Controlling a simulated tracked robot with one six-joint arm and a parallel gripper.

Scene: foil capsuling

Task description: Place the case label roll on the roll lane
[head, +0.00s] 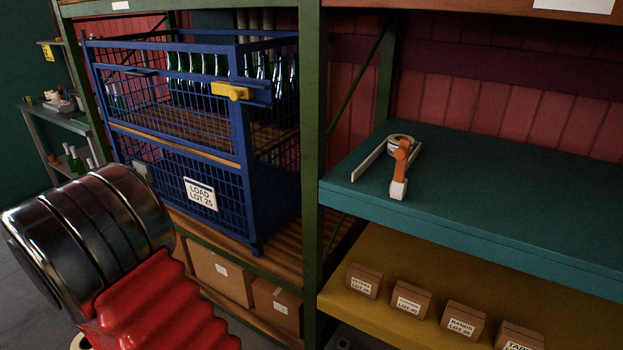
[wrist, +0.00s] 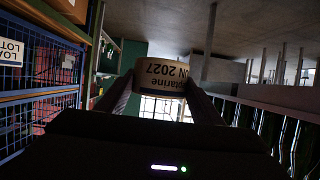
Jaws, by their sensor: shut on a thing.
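My gripper (wrist: 160,90) is shut on the case label roll (wrist: 158,70), a cream roll with a blue band and upside-down print ending in "2027". The roll sits between the two dark fingers in the wrist view. On the teal shelf in the head view, the roll lane appears as a pale rail (head: 369,162) beside an orange lever (head: 401,155) with a white end. Another pale roll (head: 400,138) with a dark core lies at the lane's far end. My gripper is out of the head view, and the lane is not discernible in the wrist view.
A blue wire cage (head: 243,150) of green bottles, with a yellow latch (head: 231,91), stands left of a green post (head: 313,130). Boxes (head: 409,300) line the yellow shelf below. The teal shelf (head: 510,205) is bare right of the lane.

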